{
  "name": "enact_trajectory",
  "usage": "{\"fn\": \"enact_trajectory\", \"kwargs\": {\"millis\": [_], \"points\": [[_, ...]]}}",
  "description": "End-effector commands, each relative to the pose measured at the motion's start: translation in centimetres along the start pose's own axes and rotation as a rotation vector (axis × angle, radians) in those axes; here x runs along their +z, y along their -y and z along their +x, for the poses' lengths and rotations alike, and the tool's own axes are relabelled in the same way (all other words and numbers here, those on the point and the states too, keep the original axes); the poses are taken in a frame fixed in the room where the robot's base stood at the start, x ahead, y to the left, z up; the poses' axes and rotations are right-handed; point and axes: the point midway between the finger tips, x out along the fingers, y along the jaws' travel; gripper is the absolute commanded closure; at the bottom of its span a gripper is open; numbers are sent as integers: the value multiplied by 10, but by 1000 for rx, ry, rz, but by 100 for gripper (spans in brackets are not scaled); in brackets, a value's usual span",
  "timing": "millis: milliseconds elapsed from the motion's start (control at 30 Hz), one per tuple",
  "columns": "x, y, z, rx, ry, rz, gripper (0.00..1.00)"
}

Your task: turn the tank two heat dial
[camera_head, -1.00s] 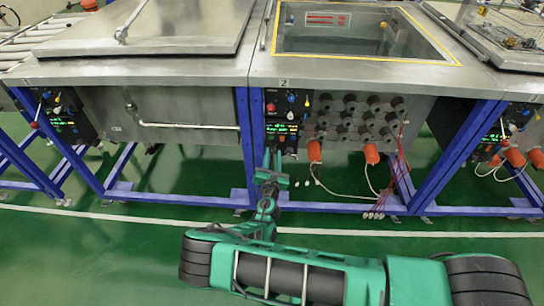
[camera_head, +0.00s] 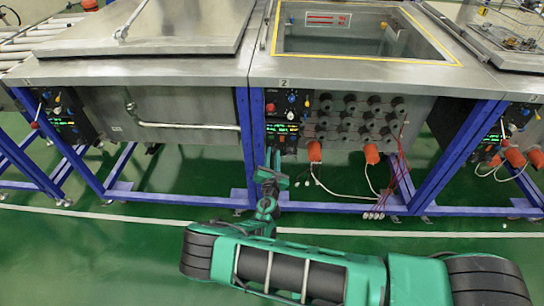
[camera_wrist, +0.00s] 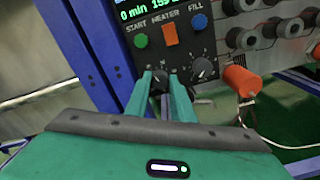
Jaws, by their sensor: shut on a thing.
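The tank two control panel (camera_head: 287,118) is on the front of the middle tank, under the label 2. The wrist view shows its lower part (camera_wrist: 182,50) close up, with a green START button, an orange HEATER switch and a blue FILL button. Below these are two black dials. My gripper (camera_wrist: 161,85) is shut on the left dial (camera_wrist: 160,76), its fingers on either side and hiding part of it. The right dial (camera_wrist: 205,69) is free, beside the right finger. The small dial labels are not readable. In the head view my gripper (camera_head: 272,158) reaches up to the panel's lower edge.
A blue frame post (camera_wrist: 90,50) stands close left of the panel. An orange plug (camera_wrist: 240,80) with a cable sticks out at the right. Rows of dark round fittings (camera_head: 350,115) lie right of the panel. The green floor in front is open.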

Motion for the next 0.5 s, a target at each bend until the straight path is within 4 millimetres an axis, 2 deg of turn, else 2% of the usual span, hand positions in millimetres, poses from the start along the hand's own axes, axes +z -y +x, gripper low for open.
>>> {"fn": "enact_trajectory", "kwargs": {"millis": [500], "points": [[-1,2,0,-3,-1,471,100]]}}
